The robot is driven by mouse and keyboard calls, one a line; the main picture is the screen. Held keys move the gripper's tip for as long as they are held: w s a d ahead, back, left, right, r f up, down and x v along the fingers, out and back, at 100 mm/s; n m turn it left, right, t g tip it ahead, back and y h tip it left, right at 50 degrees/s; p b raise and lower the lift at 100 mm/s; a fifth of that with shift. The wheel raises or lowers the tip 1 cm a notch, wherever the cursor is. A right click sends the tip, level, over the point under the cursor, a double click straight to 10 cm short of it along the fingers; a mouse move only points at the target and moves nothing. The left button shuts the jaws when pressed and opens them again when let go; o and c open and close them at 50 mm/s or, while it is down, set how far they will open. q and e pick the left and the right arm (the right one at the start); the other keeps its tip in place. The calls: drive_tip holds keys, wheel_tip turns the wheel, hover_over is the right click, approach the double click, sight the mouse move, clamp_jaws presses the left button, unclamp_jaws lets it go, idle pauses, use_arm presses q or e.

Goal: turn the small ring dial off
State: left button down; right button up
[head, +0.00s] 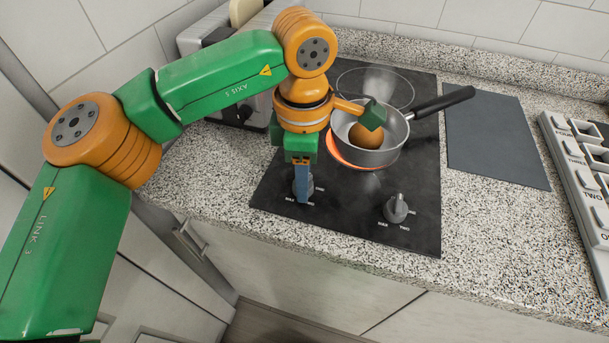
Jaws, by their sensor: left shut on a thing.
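A black cooktop (275,190) is set in the speckled counter and carries two grey dials along its front edge. My left gripper (303,188) points down and is shut on the left dial (310,186), hiding much of it. The right dial (397,208) stands clear with its pointer toward the back. A glowing orange ring (345,160) shows under a pan; a second ring outline (400,82) behind it is dark. Which dial belongs to the small ring cannot be told. My right gripper is not in view.
A steel pan (395,150) with a black handle pointing right stands on the glowing ring, a brown rounded thing (362,138) in it. A dark grey mat (492,140) lies to the right. A white labelled holder (580,185) stands at the right edge. A toaster-like appliance (200,40) stands behind my arm.

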use_arm(q)
drive_tip(key=n+b, duration=0.1)
drive_tip(key=n, duration=0.5)
drive_tip(key=shift+n, duration=0.3)
idle(0.4)
drive_tip(key=shift+c, duration=2.2)
unclamp_jaws()
drive_tip(key=shift+a, duration=0.1)
wheel_tip(320, 180, up, 7)
drive_tip(key=shift+r+p, duration=0.1)
drive_tip(key=shift+p, duration=0.45)
